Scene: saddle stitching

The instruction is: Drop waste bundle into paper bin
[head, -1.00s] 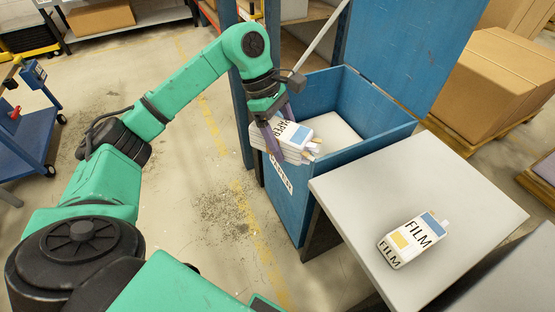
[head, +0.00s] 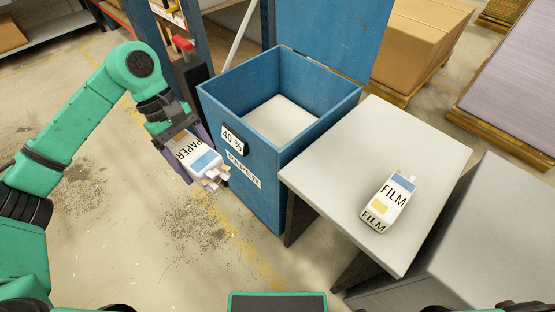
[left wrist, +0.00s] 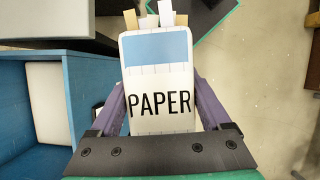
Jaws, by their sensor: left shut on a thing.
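The waste bundle (head: 206,165) is a white pack marked PAPER with a blue band and pale strips sticking out of one end. My left gripper (head: 190,150) is shut on it, and the left wrist view shows the bundle (left wrist: 160,80) between the two purple fingers (left wrist: 158,100). The paper bin (head: 266,196) is a blue open-topped box with a raised lid, labelled PAPER and 40 %. A pale surface (head: 282,116) shows inside it. The bundle is held outside the bin, left of its front wall and below the rim. My right gripper is not in view.
A grey table (head: 330,165) stands against the bin's right side, with a FILM bundle (head: 388,202) on it. A blue post, a dark box with a red top (head: 183,44) and a pale bar stand behind the bin. Cardboard boxes (head: 420,40) are at the back right.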

